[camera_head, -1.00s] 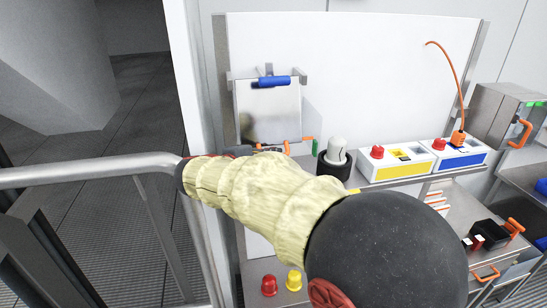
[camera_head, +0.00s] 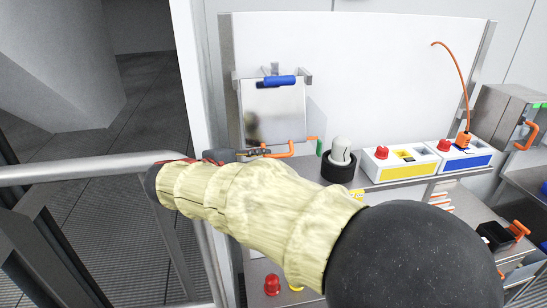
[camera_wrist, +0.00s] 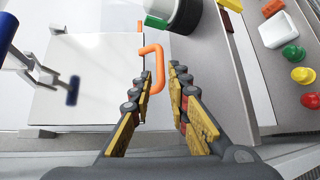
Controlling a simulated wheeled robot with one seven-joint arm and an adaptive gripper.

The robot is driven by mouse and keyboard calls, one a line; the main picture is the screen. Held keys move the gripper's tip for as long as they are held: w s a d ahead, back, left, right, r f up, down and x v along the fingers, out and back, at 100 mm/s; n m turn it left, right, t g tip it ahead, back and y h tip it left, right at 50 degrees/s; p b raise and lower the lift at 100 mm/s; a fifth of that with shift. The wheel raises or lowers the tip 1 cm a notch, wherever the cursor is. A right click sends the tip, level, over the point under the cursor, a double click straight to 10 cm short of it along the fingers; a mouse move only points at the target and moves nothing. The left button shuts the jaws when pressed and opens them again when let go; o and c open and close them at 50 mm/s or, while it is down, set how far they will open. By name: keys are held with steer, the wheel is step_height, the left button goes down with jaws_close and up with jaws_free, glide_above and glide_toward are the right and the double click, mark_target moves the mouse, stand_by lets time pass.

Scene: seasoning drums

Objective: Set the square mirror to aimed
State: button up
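The square mirror (camera_head: 272,118) is a silver plate hung on a bracket before the white board, with a blue bar (camera_head: 280,81) along its top and an orange handle (camera_head: 287,150) at its lower edge. In the wrist view the mirror face (camera_wrist: 95,80) lies left of my fingers and reflects a dark blue shape. My gripper (camera_head: 266,152) is at the mirror's lower edge. In the wrist view my gripper (camera_wrist: 162,72) is open, with the orange handle (camera_wrist: 154,60) between its fingertips. A gap shows on the right of the handle; contact on the left is unclear.
A dark-based white knob (camera_head: 341,158) stands right of the mirror, then a yellow box (camera_head: 396,170) and a blue box (camera_head: 464,158) with red buttons. Coloured buttons (camera_wrist: 298,75) line the right in the wrist view. A metal rail (camera_head: 80,170) runs at left.

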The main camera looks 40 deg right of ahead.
steer(key=v, duration=0.4)
steer(key=shift+a+r, duration=0.1)
steer(key=shift+a, duration=0.3)
steer(key=s+a+f+m+t+y+b, duration=0.1)
steer(key=s+a+f+y+b, duration=0.3)
steer(key=f+b, duration=0.5)
steer(key=s+a+f+m+t+y+b, duration=0.1)
steer(key=s+a+f+y+b, duration=0.4)
steer(key=f+b, duration=0.5)
steer(key=s+a+f+m+t+y+b, duration=0.1)
steer(key=s+a+f+m+y+b, duration=0.2)
steer(key=f, duration=1.9)
steer(key=s+a+y+b, duration=0.2)
steer(key=s+a+b, duration=0.3)
steer(key=a+b, duration=0.1)
steer(key=shift+f+t, duration=0.3)
steer(key=shift+c, duration=0.5)
